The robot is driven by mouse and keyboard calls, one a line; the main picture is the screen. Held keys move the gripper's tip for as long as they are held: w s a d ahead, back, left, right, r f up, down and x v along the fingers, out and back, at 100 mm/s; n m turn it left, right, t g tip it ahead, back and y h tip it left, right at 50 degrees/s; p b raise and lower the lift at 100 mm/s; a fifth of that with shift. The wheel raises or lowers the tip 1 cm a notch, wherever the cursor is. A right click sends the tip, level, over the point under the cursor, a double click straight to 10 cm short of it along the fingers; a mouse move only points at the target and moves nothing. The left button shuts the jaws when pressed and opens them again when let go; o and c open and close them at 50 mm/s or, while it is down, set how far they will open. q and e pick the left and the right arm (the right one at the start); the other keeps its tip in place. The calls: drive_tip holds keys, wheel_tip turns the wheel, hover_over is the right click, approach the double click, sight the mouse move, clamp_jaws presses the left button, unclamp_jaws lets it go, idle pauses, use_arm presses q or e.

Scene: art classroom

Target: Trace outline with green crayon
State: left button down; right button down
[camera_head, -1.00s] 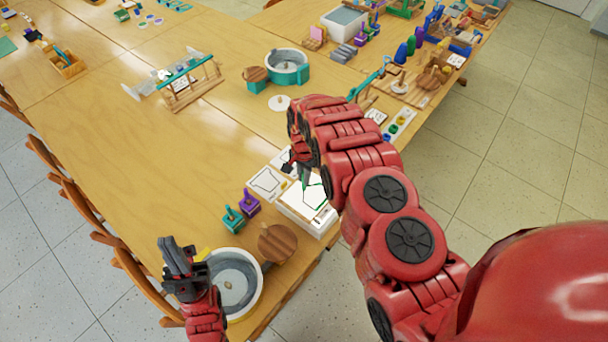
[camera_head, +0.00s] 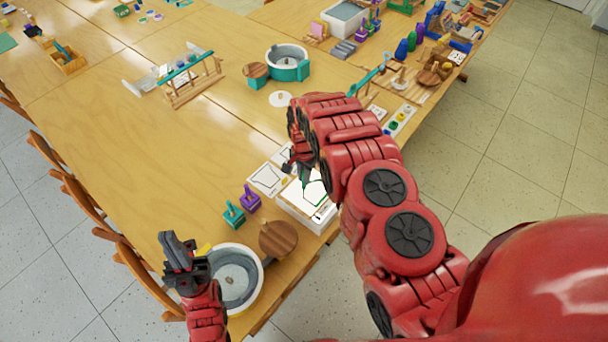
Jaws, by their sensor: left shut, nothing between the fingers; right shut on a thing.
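My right gripper (camera_head: 300,164) is shut on the green crayon (camera_head: 305,180), which points down at the white paper (camera_head: 312,194) on top of a low white box (camera_head: 306,214). Green lines show on the paper beside a dark printed outline; my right arm hides part of the sheet. I cannot tell whether the tip touches the paper. My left gripper (camera_head: 172,255) is shut and empty, beside the round grey basin (camera_head: 235,277) at the front left of the table.
A sheet with an outline (camera_head: 267,179) lies left of the box. Teal (camera_head: 233,215) and purple (camera_head: 250,199) stamp-like blocks stand nearby. A round wooden lid (camera_head: 278,239) lies by the basin. The wooden table's middle (camera_head: 130,130) is clear.

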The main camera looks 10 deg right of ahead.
drive_tip(key=shift+s+a+r+p, duration=0.1)
drive_tip(key=shift+s+p, duration=0.2)
drive_tip(key=shift+s, duration=0.1)
drive_tip(key=shift+s, duration=0.2)
drive_tip(key=shift+s+a+p, duration=0.25)
drive_tip(key=shift+s+p, duration=0.35)
drive_tip(key=shift+s, duration=0.15)
idle(0.9)
drive_tip(key=shift+s+a, duration=0.1)
drive_tip(key=shift+s, duration=0.2)
drive_tip(key=shift+s+d+p, duration=0.2)
drive_tip(key=shift+s+p, duration=0.1)
drive_tip(key=shift+p, duration=0.2)
idle(0.4)
drive_tip(key=shift+s+d, duration=0.15)
drive_tip(key=shift+s, duration=0.1)
drive_tip(key=shift+s+d+p, duration=0.45)
drive_tip(key=shift+s+p, duration=0.15)
drive_tip(key=shift+p, duration=0.05)
idle(0.8)
drive_tip(key=shift+s+d, duration=0.2)
drive_tip(key=shift+s, duration=0.05)
drive_tip(key=shift+p, duration=0.3)
